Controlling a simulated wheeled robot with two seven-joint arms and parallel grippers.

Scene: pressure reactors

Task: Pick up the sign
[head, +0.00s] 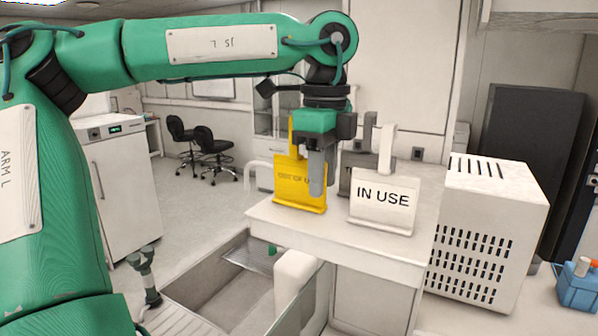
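Three signs stand on a white bench top (300,228). The yellow sign (290,190) is at the left, its lettering partly covered. The white sign reading "IN USE" (383,205) is at the right front, with an upright grip on top. A grey sign (345,182) stands behind and between them, mostly hidden. My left gripper (318,185) points down, with a grey finger in front of the yellow sign's right part and left of the white sign. The other finger is not clearly visible, so its opening and any contact are unclear. My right gripper is not in view.
A white box with vent slots (490,240) stands right of the bench top. A blue holder (578,288) is at the far right. An open-topped recess (215,285) lies below and left of the bench. Two black chairs (212,145) stand on open floor at the back.

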